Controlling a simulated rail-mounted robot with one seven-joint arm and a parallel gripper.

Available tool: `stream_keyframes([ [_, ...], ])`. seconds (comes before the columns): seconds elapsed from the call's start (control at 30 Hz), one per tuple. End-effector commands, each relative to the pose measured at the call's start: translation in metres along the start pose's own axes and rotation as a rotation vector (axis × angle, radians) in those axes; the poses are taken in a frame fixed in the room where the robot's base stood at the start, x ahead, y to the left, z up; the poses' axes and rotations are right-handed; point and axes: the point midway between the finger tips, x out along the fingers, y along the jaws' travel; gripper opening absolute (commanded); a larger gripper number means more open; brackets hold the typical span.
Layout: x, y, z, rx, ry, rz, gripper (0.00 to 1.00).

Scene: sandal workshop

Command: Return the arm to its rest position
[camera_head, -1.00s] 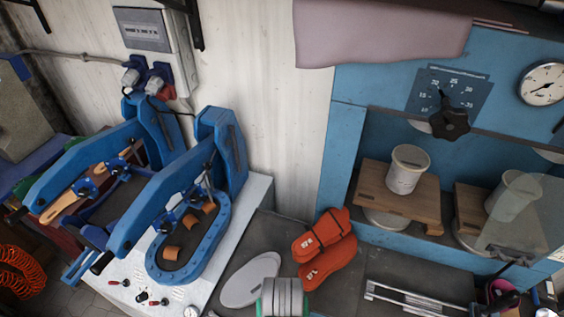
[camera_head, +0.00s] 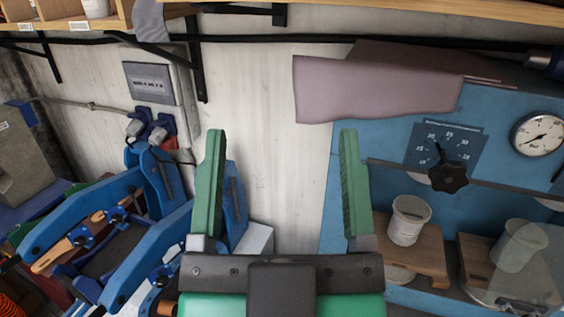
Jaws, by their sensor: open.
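My gripper (camera_head: 278,185) shows large in the lower middle of the head view. Its two green fingers point up and stand wide apart. The rest of my arm is out of view.
A blue machine (camera_head: 375,140) with a knob (camera_head: 448,177) and a gauge (camera_head: 539,134) stands at right. White cups (camera_head: 409,219) sit on its wooden blocks (camera_head: 425,262). A wooden shelf (camera_head: 400,9) crosses the top. A socket box (camera_head: 153,85) hangs on the wall.

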Motion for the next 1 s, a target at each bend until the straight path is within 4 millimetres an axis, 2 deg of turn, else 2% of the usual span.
stream_keyframes([
  [0.07, 0.002, 0.000, -0.002, 0.000, -0.001, 0.000, 0.74],
  [0.17, 0.014, 0.000, -0.019, 0.003, -0.003, -0.001, 0.74],
  [0.4, 0.067, -0.001, -0.095, 0.021, -0.005, -0.005, 0.74],
  [0.47, 0.075, -0.001, -0.106, 0.025, -0.006, -0.006, 0.74],
  [1.0, 0.071, -0.001, -0.100, 0.028, -0.008, -0.007, 0.74],
])
